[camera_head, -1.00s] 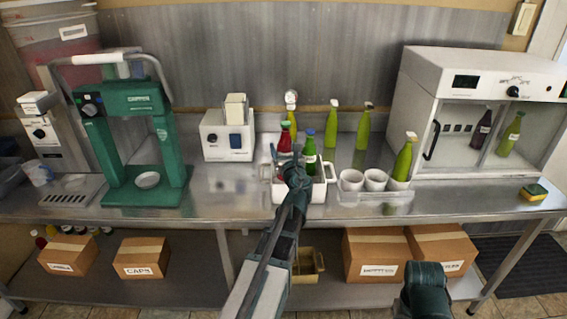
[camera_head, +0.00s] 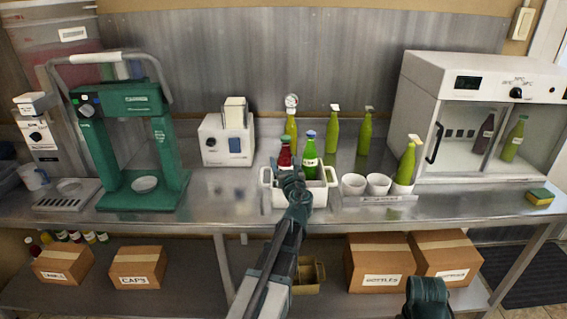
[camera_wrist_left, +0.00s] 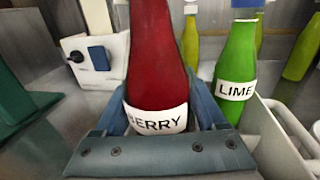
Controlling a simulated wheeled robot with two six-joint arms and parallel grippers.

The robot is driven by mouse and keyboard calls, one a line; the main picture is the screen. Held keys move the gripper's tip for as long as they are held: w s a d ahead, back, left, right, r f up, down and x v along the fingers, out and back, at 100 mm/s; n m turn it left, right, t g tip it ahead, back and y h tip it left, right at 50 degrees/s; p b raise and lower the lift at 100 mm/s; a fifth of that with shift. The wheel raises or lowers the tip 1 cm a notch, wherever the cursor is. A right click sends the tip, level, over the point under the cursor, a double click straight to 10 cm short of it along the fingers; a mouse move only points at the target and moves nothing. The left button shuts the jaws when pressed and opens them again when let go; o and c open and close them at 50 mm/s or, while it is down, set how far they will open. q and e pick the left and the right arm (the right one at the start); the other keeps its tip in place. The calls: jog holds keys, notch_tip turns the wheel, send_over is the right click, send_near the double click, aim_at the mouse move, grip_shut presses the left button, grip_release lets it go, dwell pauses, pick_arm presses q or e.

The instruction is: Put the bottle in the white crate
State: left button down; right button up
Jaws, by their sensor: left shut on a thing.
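The white crate (camera_head: 291,214) stands at the front middle of the steel counter. My left gripper (camera_head: 288,178) is shut on the red bottle (camera_head: 285,155), labelled BERRY in the left wrist view (camera_wrist_left: 157,60). It holds the bottle upright at the crate's left part. The bottle's base is hidden, so I cannot tell whether it touches the crate floor. A green LIME bottle (camera_head: 310,156) stands in the crate just right of the red one; it also shows in the left wrist view (camera_wrist_left: 236,70).
White cups (camera_head: 353,184) in a tray stand right of the crate, with a green bottle (camera_head: 405,164) there. Several green bottles (camera_head: 334,130) stand behind. A white device (camera_head: 226,142) and a green press (camera_head: 112,170) are left. The counter left of the crate is clear.

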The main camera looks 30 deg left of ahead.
pick_arm(q)
jog(key=shift+f, duration=0.3)
grip_release()
jog(key=shift+s+d+r+p, duration=0.1)
jog(key=shift+s+r+p, duration=0.05)
jog(key=shift+r+p, duration=0.65)
jog(key=v, duration=1.1)
jog(key=shift+s+d+f+b, duration=0.2)
jog(key=shift+s+d+b, duration=0.05)
jog(key=shift+b, duration=0.1)
